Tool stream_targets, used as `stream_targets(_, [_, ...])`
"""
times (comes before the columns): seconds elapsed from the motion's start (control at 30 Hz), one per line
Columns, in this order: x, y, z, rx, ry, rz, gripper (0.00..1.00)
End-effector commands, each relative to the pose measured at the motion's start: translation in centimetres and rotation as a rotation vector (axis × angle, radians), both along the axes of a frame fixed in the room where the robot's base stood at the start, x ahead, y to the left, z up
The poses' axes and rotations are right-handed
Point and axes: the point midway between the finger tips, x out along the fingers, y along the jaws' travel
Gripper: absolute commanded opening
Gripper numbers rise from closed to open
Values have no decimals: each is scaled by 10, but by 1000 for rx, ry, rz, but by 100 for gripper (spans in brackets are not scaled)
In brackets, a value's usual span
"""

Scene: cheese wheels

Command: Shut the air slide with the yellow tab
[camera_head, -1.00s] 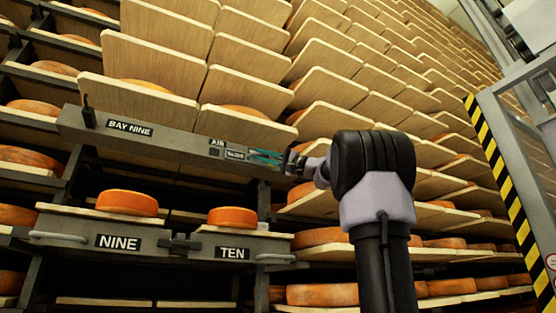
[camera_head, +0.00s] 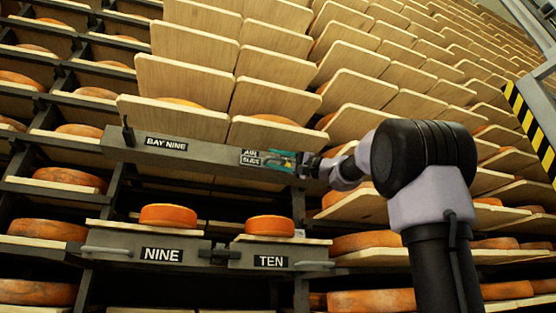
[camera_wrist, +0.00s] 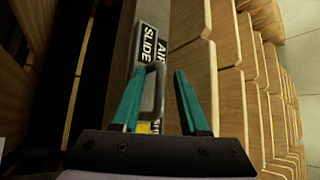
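The air slide is on the grey bay nine beam (camera_head: 215,151), beside a black AIR SLIDE label (camera_head: 251,158). The label also shows in the wrist view (camera_wrist: 152,43). In the wrist view a grey metal loop (camera_wrist: 159,75) lies between my fingers, with a small yellow tab (camera_wrist: 143,127) at its lower end near my palm. My gripper (camera_head: 279,160) has teal fingers and is at the right part of the beam. In the wrist view my gripper (camera_wrist: 157,73) is open, its fingers on either side of the loop. I cannot tell whether the left finger touches it.
Drawers marked NINE (camera_head: 162,255) and TEN (camera_head: 271,262) lie below the beam, with orange cheese wheels (camera_head: 168,216) above them. Tilted wooden boards (camera_head: 182,81) rise above the beam. A yellow-black striped post (camera_head: 531,130) stands at right.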

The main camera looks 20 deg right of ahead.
Motion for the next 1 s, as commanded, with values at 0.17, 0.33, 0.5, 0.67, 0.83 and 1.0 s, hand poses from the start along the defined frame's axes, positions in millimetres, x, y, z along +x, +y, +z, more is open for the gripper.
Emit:
stream_targets(0.17, [0, -1, 0, 2, -1, -1, 45])
stream_targets(0.33, [-2, -4, -1, 2, -1, -4, 45])
stream_targets(0.5, [-16, -22, -10, 3, -1, -4, 45])
stream_targets(0.67, [-35, -47, -23, 3, -1, -4, 45])
stream_targets(0.83, [-51, -67, -35, 3, -1, -3, 45])
stream_targets(1.0, [-60, -78, -41, 2, 0, -1, 45])
